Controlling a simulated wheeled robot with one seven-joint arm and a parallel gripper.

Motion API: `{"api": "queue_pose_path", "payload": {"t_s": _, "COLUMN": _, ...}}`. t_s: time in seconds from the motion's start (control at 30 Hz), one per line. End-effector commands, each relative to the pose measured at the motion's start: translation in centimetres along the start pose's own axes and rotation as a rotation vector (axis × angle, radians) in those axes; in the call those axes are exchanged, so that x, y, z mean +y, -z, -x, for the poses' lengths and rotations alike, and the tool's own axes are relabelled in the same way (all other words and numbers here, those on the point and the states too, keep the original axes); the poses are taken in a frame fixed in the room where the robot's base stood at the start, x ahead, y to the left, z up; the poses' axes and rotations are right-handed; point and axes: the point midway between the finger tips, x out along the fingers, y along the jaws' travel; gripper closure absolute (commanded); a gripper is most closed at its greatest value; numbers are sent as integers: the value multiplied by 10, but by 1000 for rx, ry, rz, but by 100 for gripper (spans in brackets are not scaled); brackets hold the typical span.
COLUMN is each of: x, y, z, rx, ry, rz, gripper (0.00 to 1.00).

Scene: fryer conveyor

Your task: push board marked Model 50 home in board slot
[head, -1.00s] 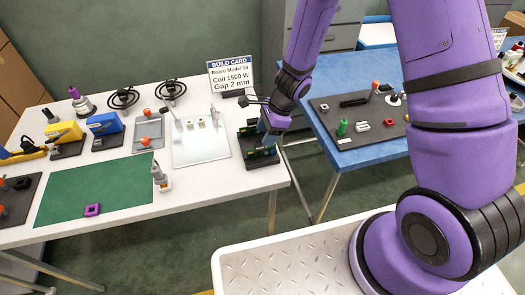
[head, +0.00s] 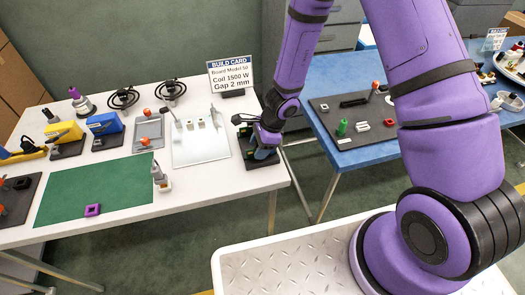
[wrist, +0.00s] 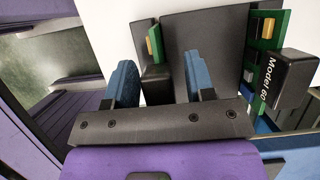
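My gripper (wrist: 160,82) is open, with its two blue fingertips apart, over the black board rack (head: 266,162) at the right end of the white table. In the wrist view, one green board (wrist: 155,44) stands edge-on between and beyond the fingertips, with a dark block near it. I see no label on it. Another green board (wrist: 265,28) stands to the right of the fingers, outside them. Its black block reads "Model 60". No "Model 50" board label is readable. The board slot cannot be picked out. In the head view my gripper hides most of the rack.
The build card (head: 231,76) behind the rack reads Board Model 50, Coil 1500 W, Gap 2 mm. A pale plate with posts (head: 202,148) lies left of the rack. A green mat (head: 95,190) is mostly clear. A blue table (head: 345,75) stands to the right.

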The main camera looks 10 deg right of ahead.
Motion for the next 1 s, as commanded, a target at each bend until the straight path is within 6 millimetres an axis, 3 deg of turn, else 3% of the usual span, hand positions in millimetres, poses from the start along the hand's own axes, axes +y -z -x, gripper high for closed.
{"api": "queue_pose_path", "payload": {"t_s": 0.03, "x": 0, "y": 0, "z": 0, "rx": 0, "ry": 0, "rz": 0, "gripper": 63}}
{"api": "queue_pose_path", "payload": {"t_s": 0.2, "x": 0, "y": 0, "z": 0, "rx": 0, "ry": 0, "rz": 0, "gripper": 100}}
{"api": "queue_pose_path", "payload": {"t_s": 1.0, "x": 0, "y": -13, "z": 32, "rx": -1, "ry": 2, "rz": 1, "gripper": 100}}
